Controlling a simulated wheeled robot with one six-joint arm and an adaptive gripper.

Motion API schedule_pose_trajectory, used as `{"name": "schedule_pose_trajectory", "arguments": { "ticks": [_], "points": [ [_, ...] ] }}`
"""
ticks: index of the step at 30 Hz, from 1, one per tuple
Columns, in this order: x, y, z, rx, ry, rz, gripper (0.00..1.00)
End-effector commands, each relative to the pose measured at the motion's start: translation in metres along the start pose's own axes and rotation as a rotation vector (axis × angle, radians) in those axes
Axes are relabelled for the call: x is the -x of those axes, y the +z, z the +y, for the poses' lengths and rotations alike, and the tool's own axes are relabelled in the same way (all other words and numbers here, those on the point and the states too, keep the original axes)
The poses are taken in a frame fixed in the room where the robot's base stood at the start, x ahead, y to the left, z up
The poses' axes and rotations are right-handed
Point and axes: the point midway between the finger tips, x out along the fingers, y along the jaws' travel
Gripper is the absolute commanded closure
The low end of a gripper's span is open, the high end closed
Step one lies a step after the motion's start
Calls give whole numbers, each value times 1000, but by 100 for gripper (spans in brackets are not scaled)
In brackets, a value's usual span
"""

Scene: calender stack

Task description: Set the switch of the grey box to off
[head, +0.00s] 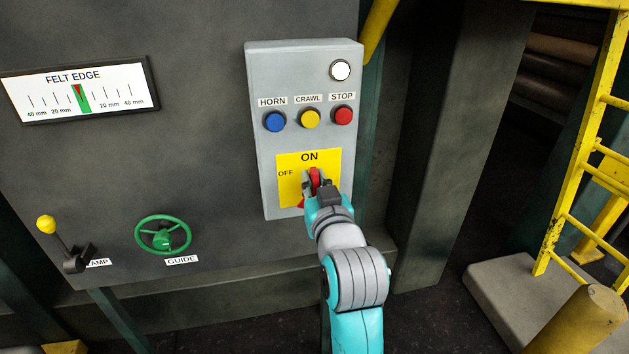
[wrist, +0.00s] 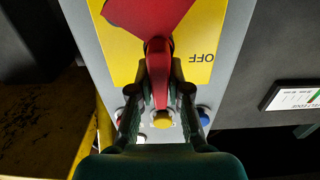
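The grey box (head: 259,135) is mounted on the dark machine wall. Low on it is a yellow plate (head: 289,161) marked ON at the top and OFF at the left. The red switch handle (head: 315,176) stands about upright, its tip toward ON. In the wrist view, which is upside down, the handle (wrist: 158,80) runs between my fingers and a wide red part lies beyond it. My gripper (head: 318,184) is at the switch, its fingers drawn in on both sides of the handle and seemingly closed on it. My gripper (wrist: 160,75) hides part of the plate.
Above the plate are blue (head: 275,121), yellow (head: 309,118) and red (head: 343,115) buttons and a white lamp (head: 340,70). A green handwheel (head: 163,236) and a yellow-knobbed lever (head: 62,241) are at the left. A yellow ladder (head: 578,170) stands at the right.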

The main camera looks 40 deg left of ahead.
Motion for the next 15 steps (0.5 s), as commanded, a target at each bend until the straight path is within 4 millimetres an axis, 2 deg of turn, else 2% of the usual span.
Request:
{"name": "schedule_pose_trajectory", "arguments": {
  "ticks": [8, 15],
  "points": [
    [0, 0, 0, 8, 0, 0, 100],
    [0, 0, -2, 88, 0, 0, 100]
  ]
}}
